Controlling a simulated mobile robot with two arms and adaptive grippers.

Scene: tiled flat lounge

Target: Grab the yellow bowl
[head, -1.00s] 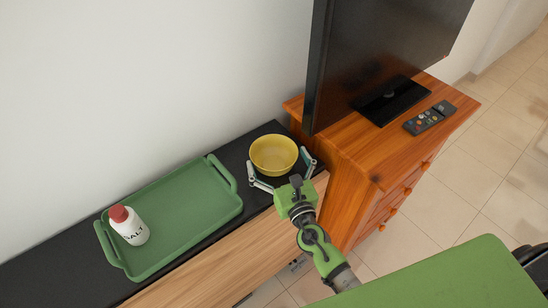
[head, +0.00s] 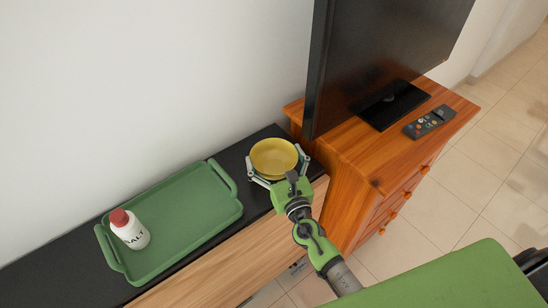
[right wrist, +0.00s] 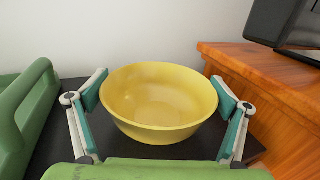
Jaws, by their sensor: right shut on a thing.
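The yellow bowl (head: 273,157) stands upright on the black top of a low cabinet, between the green tray and the wooden dresser. It also fills the middle of the right wrist view (right wrist: 158,104). My right gripper (head: 277,166) is shut on the bowl, with one finger on each side of it. In the right wrist view the teal finger pads (right wrist: 160,99) lie against the bowl's left and right outer sides. The bowl looks empty. My left gripper is in neither view.
A green tray (head: 197,247) with a white salt bottle (head: 130,231) lies left of the bowl. The wooden dresser (head: 354,169) rises close on the right, carrying a black television (head: 370,55) and a remote (head: 430,122). A wall stands behind.

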